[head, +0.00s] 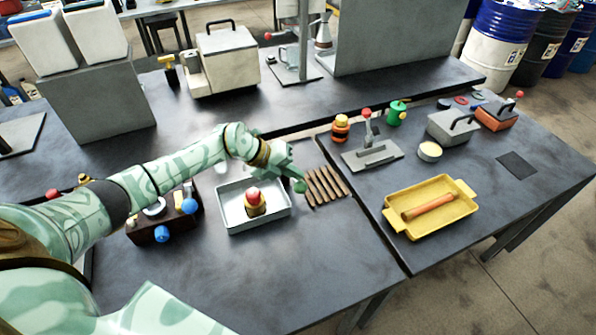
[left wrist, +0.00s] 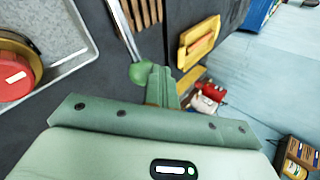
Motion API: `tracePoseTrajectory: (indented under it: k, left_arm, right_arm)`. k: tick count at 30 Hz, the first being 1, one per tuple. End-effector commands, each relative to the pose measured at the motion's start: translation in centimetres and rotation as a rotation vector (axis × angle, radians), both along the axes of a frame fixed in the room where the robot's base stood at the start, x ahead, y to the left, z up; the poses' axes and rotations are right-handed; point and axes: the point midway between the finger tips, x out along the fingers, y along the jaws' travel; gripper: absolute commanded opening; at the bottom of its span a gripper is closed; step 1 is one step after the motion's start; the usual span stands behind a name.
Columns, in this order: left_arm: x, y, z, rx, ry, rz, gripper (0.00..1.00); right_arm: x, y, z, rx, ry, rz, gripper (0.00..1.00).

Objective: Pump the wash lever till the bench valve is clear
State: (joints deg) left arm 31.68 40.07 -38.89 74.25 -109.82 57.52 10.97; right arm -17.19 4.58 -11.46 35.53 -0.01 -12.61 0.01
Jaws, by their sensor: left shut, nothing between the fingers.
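A brass part with a red top (head: 255,203), probably the bench valve, stands upright in a pale tray (head: 228,226). Its red top and brass rim (left wrist: 14,80) show at the left wrist view's left edge. A metal rod with a green knob (left wrist: 143,73), probably the wash lever, runs beside brown slats. The knob (head: 299,187) shows small in the head view. My left gripper (head: 287,172) is shut and empty, right beside the knob. Its fingers (left wrist: 161,80) look close against the knob; contact is unclear. My right gripper is not in view.
Brown slats (head: 326,186) lie right of the tray. A dark block with blue knobs (head: 165,217) stands left of it. On the right bench are a yellow tray (head: 452,221) holding a rod and a grey plate with a red-knobbed lever (head: 372,154). The front left bench is clear.

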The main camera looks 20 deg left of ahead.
Motion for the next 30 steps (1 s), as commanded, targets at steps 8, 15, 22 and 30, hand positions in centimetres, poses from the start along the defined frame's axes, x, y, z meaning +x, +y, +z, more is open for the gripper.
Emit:
tracePoseTrajectory:
  k: [8, 15, 22, 30]
  left_arm:
    - [0.5, 0.5, 1.7, 0.000, 0.000, 0.000, 0.00]
    - [0.9, 1.0, 3.0, 0.000, -0.001, 0.001, 0.00]
    - [1.0, 1.1, 3.2, 0.000, 0.000, 0.000, 0.00]
    - [1.1, 1.2, 3.5, 0.000, 0.000, 0.000, 0.00]
  right_arm:
    - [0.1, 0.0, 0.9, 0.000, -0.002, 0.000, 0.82]
    - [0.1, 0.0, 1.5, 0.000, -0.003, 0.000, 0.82]
    - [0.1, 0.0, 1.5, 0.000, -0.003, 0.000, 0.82]
    - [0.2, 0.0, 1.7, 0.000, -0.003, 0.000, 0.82]
